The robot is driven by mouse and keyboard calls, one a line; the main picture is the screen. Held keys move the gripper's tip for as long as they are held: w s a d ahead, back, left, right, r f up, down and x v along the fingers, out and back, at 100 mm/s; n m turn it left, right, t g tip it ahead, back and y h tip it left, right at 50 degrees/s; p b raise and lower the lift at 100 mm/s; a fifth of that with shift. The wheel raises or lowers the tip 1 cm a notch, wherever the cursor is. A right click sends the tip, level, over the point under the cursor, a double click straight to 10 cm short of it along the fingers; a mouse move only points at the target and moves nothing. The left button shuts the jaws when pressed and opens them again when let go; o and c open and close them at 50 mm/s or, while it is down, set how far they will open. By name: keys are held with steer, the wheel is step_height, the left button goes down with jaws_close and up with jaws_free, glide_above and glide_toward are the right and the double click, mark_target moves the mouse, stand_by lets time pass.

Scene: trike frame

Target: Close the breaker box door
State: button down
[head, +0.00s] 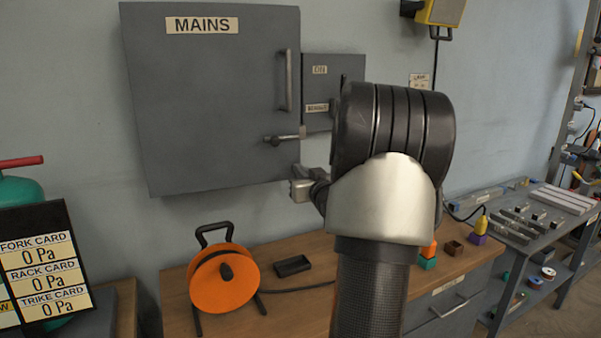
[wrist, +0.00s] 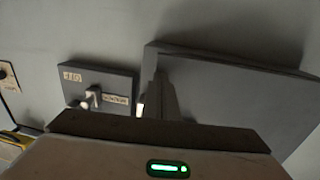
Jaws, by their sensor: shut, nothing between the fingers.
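The breaker box door (head: 210,100) is a large grey panel with a MAINS label at the upper left of the head view. It looks shut or nearly shut; I cannot make out a gap. An upright bar handle (head: 284,80) is near its right edge, with a small metal lever-like part (head: 285,137) lower down. My gripper (head: 302,185) shows only partly, by the door's lower right corner, mostly hidden behind my wrist. It is shut and empty; whether it touches the door is unclear. The door panel (wrist: 240,95) also shows in the wrist view, above the gripper's body.
A small grey switch box (head: 320,85) adjoins the door's right side; my wrist partly covers it. Below are a wooden workbench (head: 290,315), an orange cable reel (head: 224,280) and a small black tray (head: 292,266). A pressure board (head: 40,265) stands at left.

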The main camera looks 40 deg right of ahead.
steer(key=w+p, duration=0.1)
steer(key=w+d+y+p, duration=0.1)
steer(key=w+d+n+y+p, duration=0.1)
steer(key=w, duration=0.1)
steer(key=shift+w+r+t, duration=0.1)
steer(key=shift+r+t, duration=0.1)
steer(key=shift+t, duration=0.2)
steer(key=shift+r, duration=0.1)
steer(key=shift+w+a+r, duration=0.1)
steer(key=shift+w+a, duration=0.05)
